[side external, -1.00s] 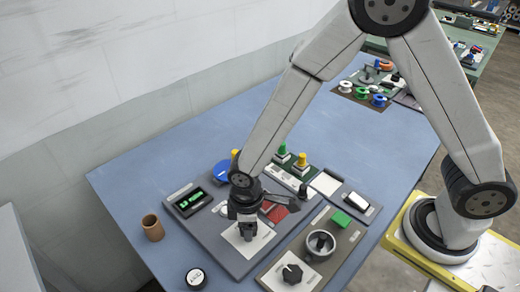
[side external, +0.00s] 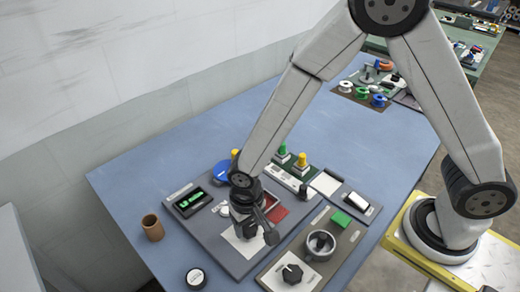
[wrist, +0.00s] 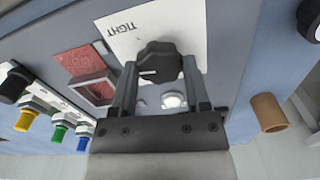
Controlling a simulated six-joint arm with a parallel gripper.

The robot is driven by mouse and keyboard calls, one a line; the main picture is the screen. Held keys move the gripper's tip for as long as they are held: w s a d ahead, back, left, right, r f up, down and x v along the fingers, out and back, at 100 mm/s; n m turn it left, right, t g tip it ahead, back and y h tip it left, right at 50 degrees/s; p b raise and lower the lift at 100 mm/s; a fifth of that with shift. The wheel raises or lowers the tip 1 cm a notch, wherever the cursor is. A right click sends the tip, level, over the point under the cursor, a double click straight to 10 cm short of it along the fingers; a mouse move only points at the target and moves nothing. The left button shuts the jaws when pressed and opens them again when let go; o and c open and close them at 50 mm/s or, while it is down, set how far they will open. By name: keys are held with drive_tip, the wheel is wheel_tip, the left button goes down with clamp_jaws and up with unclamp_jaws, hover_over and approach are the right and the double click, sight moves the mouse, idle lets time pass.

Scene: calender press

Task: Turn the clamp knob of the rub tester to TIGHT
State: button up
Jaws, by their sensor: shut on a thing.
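The black lobed clamp knob (wrist: 163,58) is between the two fingers of my gripper (wrist: 160,68) in the wrist view. The gripper is shut on it from both sides. A white mark on the knob points left in that view. The white plate (wrist: 192,18) behind it carries the word TIGHT, above and left of the knob; the mark does not point straight at the word. In the side view my gripper (side external: 244,228) is down over the white plate (side external: 240,244) of the rub tester (side external: 215,232) and hides the knob.
A red pad (wrist: 75,60) lies beside the white plate. A green display (side external: 193,199) is left of my gripper. A brown cup (side external: 152,227) and a black round piece (side external: 196,278) stand at left.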

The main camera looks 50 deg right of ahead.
sight(249, 228)
drive_tip(key=m, duration=0.4)
drive_tip(key=shift+m, duration=2.2)
drive_tip(key=o, duration=1.3)
drive_tip(key=shift+r, duration=0.15)
drive_tip(key=shift+r, duration=3.75)
